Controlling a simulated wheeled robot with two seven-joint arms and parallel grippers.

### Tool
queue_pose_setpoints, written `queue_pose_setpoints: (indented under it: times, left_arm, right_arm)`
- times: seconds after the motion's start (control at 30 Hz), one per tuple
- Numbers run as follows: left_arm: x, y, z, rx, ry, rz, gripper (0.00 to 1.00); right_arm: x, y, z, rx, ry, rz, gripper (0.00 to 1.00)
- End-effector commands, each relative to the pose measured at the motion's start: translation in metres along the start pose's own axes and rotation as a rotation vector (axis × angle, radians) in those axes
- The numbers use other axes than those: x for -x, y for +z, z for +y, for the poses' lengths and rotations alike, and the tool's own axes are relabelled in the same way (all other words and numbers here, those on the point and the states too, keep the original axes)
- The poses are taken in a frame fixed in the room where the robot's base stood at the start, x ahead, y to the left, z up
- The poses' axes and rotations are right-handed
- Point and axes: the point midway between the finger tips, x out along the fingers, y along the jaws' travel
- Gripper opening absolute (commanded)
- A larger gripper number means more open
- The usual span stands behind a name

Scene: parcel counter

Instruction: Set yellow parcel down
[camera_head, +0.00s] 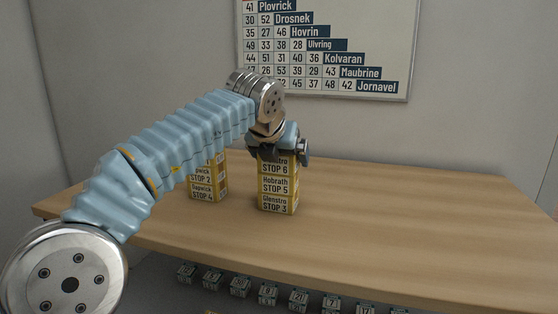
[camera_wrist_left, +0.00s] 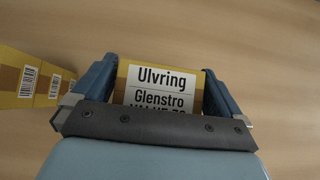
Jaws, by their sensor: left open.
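A stack of yellow parcels (camera_head: 277,190) stands on the wooden counter. Its labels read STOP 6, STOP 5 and STOP 3 from top to bottom. My left gripper (camera_head: 281,150) is at the top of this stack, pointing down. In the left wrist view the top yellow parcel (camera_wrist_left: 158,88), labelled Ulvring and Glenstro, lies between the two blue fingers (camera_wrist_left: 160,90). The jaws are open, with a finger on each side of it. Whether a finger touches it I cannot tell. My right gripper is not in view.
A second yellow parcel stack (camera_head: 209,182) stands to the left, partly behind my left arm; it shows in the left wrist view (camera_wrist_left: 28,82). The counter (camera_head: 420,215) is clear to the right. A number chart (camera_head: 330,50) hangs on the wall. Small numbered boxes (camera_head: 268,294) line up below the front edge.

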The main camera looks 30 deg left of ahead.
Motion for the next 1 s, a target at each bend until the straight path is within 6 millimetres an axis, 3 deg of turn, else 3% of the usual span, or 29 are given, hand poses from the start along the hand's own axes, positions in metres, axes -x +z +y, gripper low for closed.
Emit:
queue_pose_setpoints:
  times: [0.07,0.4,0.83,0.93,1.0]
  left_arm:
    - [0.000,0.000,0.000,0.000,0.000,0.000,1.00]
    - [0.001,0.000,0.000,0.000,0.000,-0.002,0.49]
    - [0.012,0.012,-0.001,0.000,-0.002,-0.004,0.49]
    - [0.028,0.025,-0.002,0.001,-0.004,-0.007,0.49]
    - [0.053,0.026,-0.007,-0.001,-0.006,-0.009,0.49]
  right_arm:
    - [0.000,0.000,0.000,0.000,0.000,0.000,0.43]
    - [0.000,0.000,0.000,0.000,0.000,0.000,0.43]
    - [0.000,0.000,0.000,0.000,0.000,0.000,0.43]
    - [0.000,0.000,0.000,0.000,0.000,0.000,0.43]
    - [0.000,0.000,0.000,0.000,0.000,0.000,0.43]
